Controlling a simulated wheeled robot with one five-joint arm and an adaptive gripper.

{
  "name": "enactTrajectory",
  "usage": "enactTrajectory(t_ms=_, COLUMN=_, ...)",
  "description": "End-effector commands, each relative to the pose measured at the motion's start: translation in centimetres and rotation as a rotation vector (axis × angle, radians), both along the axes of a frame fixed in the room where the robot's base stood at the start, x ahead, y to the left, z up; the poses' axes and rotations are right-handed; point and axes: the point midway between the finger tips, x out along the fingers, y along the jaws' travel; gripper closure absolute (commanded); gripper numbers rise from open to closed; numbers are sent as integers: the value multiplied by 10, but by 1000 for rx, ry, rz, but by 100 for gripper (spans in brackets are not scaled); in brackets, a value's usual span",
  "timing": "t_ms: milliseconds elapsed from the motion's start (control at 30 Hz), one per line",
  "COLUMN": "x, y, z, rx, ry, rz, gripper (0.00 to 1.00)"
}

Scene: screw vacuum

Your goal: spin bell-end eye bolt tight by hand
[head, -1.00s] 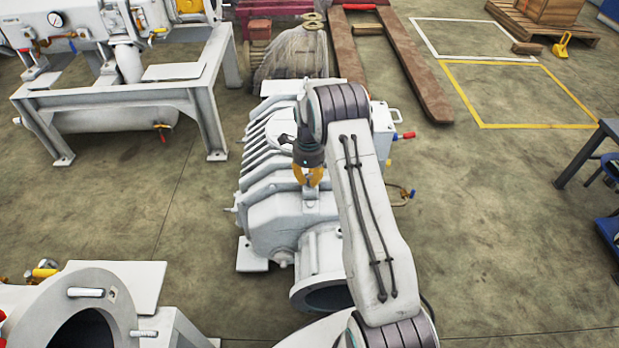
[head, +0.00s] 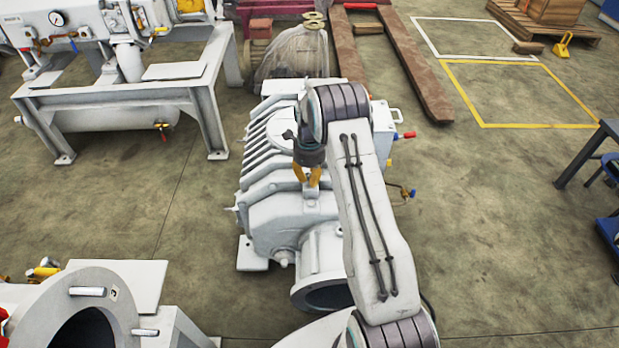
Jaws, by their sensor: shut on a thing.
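A white screw vacuum pump (head: 268,213) with ribbed sides stands on the floor in the middle of the head view. My gripper (head: 307,183) points down over the bell end of its body, its yellow fingers closed on the eye bolt (head: 308,187). The eye bolt is a small grey piece between the fingertips, just above a flat pad on the casing. The fingers cover most of it. Its thread and how closely it seats on the pad are too small to tell.
A white frame with piping (head: 130,95) stands at the left. Another white machine (head: 95,310) is at the lower left. Red forks (head: 400,65) lie behind the pump. A dark table (head: 592,150) is at the right edge. Floor to the pump's right is clear.

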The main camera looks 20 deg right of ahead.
Motion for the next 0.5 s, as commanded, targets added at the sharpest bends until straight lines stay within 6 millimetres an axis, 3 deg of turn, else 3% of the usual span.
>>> enactTrajectory(t_ms=300, x=1, y=0, z=1, rx=0, ry=-3, rz=0, gripper=61)
enactTrajectory(t_ms=500, x=0, y=0, z=0, rx=0, ry=-1, rz=1, gripper=59)
